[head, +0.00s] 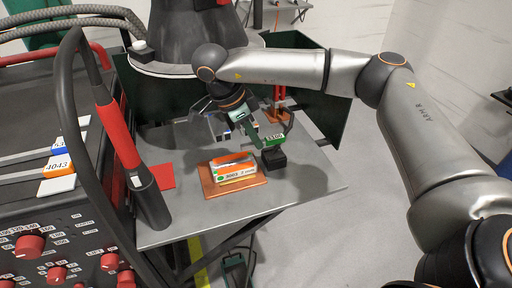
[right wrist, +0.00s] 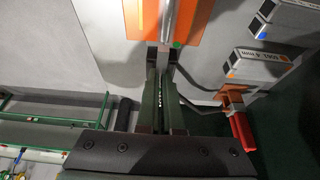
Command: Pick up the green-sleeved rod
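My right gripper (head: 258,140) reaches in over the grey table, pointing down and slightly right. A green numbered piece (head: 273,141) shows just right of the fingers, above a small black block (head: 273,159). I cannot tell whether it belongs to the green-sleeved rod, and no rod with a green sleeve shows clearly. My left gripper is out of view.
A red upright piece (head: 278,96) stands on an orange base behind the gripper. The table's front right is clear.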

